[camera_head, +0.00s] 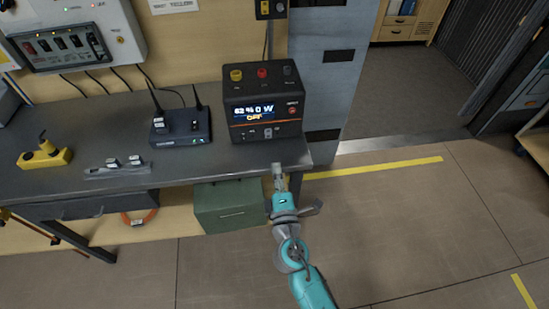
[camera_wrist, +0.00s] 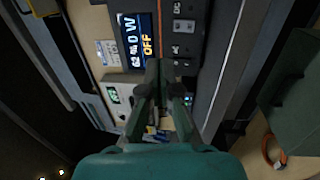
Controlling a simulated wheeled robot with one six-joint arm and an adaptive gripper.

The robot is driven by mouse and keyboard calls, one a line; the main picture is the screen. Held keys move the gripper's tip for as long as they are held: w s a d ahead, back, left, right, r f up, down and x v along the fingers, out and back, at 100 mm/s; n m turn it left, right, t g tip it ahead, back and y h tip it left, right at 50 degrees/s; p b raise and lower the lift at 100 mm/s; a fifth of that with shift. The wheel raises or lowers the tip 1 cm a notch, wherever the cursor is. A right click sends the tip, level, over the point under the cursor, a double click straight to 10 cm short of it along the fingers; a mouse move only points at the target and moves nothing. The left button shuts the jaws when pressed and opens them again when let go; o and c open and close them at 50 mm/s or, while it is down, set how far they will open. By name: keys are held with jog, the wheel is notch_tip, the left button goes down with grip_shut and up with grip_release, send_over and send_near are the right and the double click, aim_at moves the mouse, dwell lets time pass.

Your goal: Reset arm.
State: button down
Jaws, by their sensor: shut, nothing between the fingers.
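My gripper (camera_head: 278,172) is at the front right edge of the dark workbench in the head view, below the black power unit (camera_head: 263,103). In the wrist view my gripper (camera_wrist: 158,75) is shut with its fingers together and empty, pointing at the unit's front panel. The unit's display (camera_head: 253,112) reads "62 % 0 W" and "OFF". The same display (camera_wrist: 138,38) appears sideways in the wrist view. My teal arm reaches up from the bottom of the head view. I cannot tell whether the fingertips touch the panel.
The workbench (camera_head: 100,148) also holds a radio box with antennas (camera_head: 181,127), a yellow device (camera_head: 45,155) and a grey tray (camera_head: 117,169). A green box (camera_head: 230,208) is under the bench. Open floor (camera_head: 420,220) with yellow lines lies to the right.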

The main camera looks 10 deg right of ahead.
jog(key=s+d+f+m+g+y, duration=0.1)
jog(key=s+d+f+m+g, duration=0.2)
jog(key=s, duration=0.7)
jog(key=s+d+f+m, duration=0.3)
jog(key=s+d+f, duration=0.15)
jog(key=s, duration=0.65)
jog(key=s+d+r+m, duration=0.1)
jog(key=s+r+m, duration=0.1)
jog(key=s+m, duration=0.2)
jog(key=s+d+r+m+g, duration=0.1)
jog(key=s+r+m, duration=0.2)
jog(key=s, duration=0.6)
jog(key=s+d+r+m+h, duration=0.1)
jog(key=s+r+m, duration=0.2)
jog(key=s+m, duration=0.2)
jog(key=s, duration=0.2)
jog(key=shift+s+d+r+g, duration=0.2)
jog(key=shift+s+r+g, duration=0.05)
jog(key=shift+s+g, duration=0.1)
